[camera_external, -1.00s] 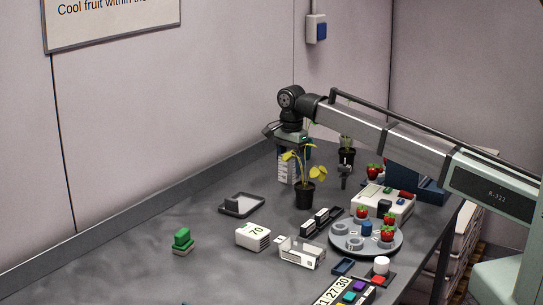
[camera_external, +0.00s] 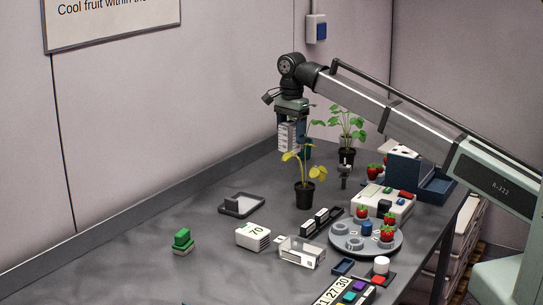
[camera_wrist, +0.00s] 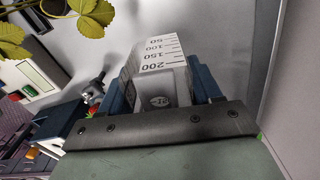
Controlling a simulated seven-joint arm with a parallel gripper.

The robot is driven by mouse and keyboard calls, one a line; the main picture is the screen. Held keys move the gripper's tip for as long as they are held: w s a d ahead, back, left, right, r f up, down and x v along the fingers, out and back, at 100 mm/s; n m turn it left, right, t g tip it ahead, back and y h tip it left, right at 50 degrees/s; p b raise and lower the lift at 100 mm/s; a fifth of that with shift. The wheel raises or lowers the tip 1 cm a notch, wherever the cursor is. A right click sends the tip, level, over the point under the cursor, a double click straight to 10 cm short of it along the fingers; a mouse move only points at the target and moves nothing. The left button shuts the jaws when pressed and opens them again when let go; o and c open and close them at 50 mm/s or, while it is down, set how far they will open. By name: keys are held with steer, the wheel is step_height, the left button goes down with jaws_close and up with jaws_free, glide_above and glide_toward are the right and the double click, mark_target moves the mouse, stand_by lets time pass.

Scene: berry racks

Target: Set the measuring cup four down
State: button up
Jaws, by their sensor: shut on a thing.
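My gripper (camera_external: 293,143) has its blue fingers shut on a white measuring cup (camera_external: 286,137) and holds it up near the back wall, behind the yellow-leaved plant. The cup looks upright. In the wrist view the cup (camera_wrist: 158,55) sits between the two blue fingers (camera_wrist: 165,88), with black scale marks for 50 to 200 on its side. A small mark shows inside the cup, but I cannot read it clearly. The cup's underside is hidden in the wrist view.
A potted yellow-leaved plant (camera_external: 304,193) stands in front of the gripper, a green plant (camera_external: 347,155) to its right. A dark tray (camera_external: 241,205), a white box marked 70 (camera_external: 253,236) and a round berry rack (camera_external: 366,250) stand nearer. The left of the table is mostly clear.

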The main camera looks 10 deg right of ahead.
steer(key=s+a+n, duration=0.4)
steer(key=s+a, duration=2.1)
steer(key=a, duration=0.2)
steer(key=shift+w+a+f+m, duration=0.1)
steer(key=shift+f+m, duration=0.45)
steer(key=shift+f, duration=1.85)
steer(key=shift+w+a+f+m, duration=0.1)
steer(key=shift+f+m, duration=0.45)
steer(key=shift+f, duration=1.8)
steer(key=shift+f, duration=0.15)
steer(key=o, duration=1.1)
steer(key=shift+c, duration=0.2)
step_height(320, 180, up, 12)
